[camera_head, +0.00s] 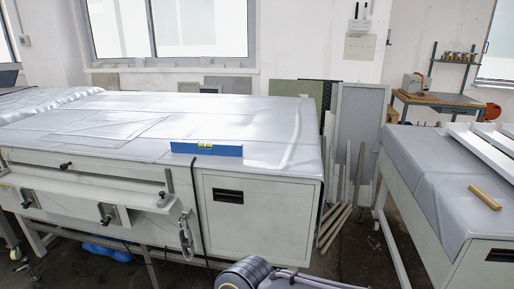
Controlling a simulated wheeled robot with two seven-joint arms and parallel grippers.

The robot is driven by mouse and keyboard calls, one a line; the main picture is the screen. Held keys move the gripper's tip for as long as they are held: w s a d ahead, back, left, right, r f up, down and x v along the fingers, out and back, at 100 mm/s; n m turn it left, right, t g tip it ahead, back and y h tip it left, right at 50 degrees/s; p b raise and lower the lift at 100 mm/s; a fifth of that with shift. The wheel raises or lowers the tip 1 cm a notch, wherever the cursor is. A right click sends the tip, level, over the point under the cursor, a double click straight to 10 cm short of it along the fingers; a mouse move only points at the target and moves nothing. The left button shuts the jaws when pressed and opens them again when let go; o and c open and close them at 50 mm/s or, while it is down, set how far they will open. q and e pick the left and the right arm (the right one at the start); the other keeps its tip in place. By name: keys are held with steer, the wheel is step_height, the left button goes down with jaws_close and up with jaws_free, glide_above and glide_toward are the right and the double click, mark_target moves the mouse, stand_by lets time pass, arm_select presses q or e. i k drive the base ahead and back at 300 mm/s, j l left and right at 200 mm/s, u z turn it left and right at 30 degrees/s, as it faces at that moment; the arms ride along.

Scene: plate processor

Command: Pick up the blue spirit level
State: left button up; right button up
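The blue spirit level (206,149) lies along the front edge of the large covered table, right of the middle of that edge. It is a long, low blue bar with a small yellow-green vial at its top middle. Its long side runs roughly left to right. Nothing is seen holding it. Neither of my grippers can be made out in the head view.
The large table (235,112) has a grey sheet on top, mostly bare. A dark strap and a metal clamp (185,238) hang at its front. A second covered table (425,158) at right bears a wooden block (485,197). Panels and poles lean between the tables.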

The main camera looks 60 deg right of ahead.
mark_target(228, 149)
steer(key=z, duration=1.65)
